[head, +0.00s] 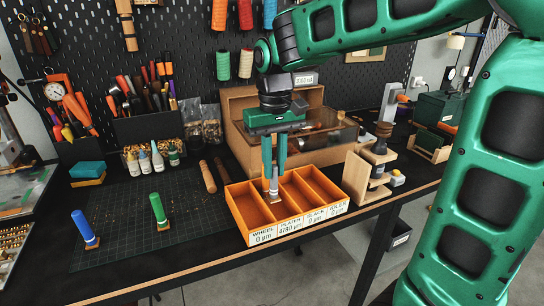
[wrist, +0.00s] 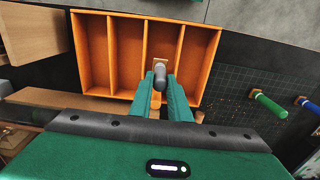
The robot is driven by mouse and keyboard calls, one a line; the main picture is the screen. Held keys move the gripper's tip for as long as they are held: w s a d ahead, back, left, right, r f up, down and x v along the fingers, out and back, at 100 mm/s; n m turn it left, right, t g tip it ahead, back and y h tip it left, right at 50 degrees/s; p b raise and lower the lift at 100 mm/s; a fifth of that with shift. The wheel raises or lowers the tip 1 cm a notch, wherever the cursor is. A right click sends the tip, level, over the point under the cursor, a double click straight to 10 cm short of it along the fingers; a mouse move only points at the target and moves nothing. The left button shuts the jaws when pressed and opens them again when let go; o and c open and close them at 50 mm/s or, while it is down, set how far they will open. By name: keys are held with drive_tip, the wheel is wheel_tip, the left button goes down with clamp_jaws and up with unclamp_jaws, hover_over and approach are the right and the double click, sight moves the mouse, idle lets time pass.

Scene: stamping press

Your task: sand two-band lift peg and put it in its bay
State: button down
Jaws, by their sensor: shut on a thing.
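My gripper (head: 274,172) is shut on a grey peg (head: 274,185) with a pale square foot. It holds the peg upright in the second compartment from the left of the orange tray (head: 236,208), the one labelled PLATEN. In the wrist view, the grey peg (wrist: 160,74) stands between the fingertips (wrist: 161,80), its foot inside that compartment. I cannot tell whether the foot touches the floor. No bands can be made out. A blue peg (head: 84,227) and a green peg (head: 158,210) stand on the cutting mat; both also show at right in the wrist view.
The tray's other compartments look empty. A wooden stand with a dark bottle (head: 378,160) is to the tray's right. Wooden handles (head: 207,177) lie left of the tray. The mat (head: 125,235) is mostly clear.

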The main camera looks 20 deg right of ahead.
drive_tip(key=shift+f, duration=0.2)
drive_tip(key=c, duration=1.6)
unclamp_jaws()
drive_tip(key=shift+r, duration=0.1)
